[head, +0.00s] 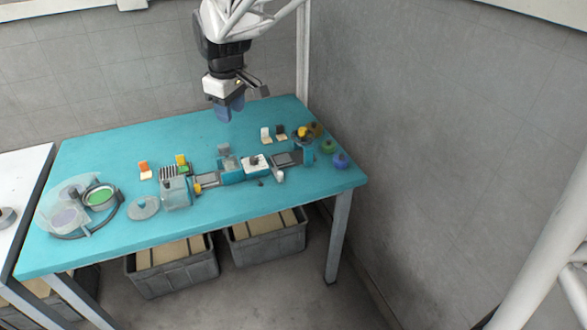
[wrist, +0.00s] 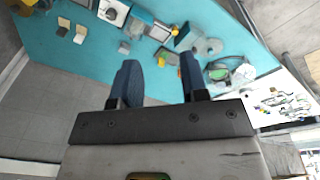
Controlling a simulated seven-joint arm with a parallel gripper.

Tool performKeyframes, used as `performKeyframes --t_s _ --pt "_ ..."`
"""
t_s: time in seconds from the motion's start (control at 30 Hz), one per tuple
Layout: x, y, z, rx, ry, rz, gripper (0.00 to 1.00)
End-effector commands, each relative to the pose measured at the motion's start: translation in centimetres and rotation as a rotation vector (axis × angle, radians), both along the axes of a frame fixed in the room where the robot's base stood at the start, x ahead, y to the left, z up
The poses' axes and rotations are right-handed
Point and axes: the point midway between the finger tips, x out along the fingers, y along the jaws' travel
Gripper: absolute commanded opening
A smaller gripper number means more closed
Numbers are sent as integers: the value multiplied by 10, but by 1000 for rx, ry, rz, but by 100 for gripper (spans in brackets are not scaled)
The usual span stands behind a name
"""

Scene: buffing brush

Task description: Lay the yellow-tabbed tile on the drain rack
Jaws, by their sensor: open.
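A small piece with an upright yellow tab (head: 181,159) stands left of centre on the teal table, with green and dark parts at its foot. I take it for the yellow-tabbed tile; a yellow patch (wrist: 174,30) also shows in the wrist view. My gripper (head: 230,108) is high above the far part of the table, well apart from both. Its blue fingers (wrist: 160,77) are open with nothing between them.
An orange-tabbed piece (head: 144,166) stands left of the rack. A teal machine row (head: 232,174) crosses the table's middle. Pale (head: 265,134) and dark (head: 281,132) pieces stand right, near coloured knobs (head: 340,159). A round green dish (head: 100,197) is far left. The back strip is clear.

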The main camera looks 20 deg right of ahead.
Motion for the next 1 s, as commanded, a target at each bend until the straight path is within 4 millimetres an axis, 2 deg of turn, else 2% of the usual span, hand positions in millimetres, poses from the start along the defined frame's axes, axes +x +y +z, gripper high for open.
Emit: performKeyframes --t_s 0.1,0.47,0.8,1.0 --pt "-34 -11 5 9 -11 -75 41" --pt "-131 -40 7 40 -42 -307 41" --pt "-222 -60 -8 75 -74 -525 41" --pt "-269 -68 -22 96 -90 -644 41"
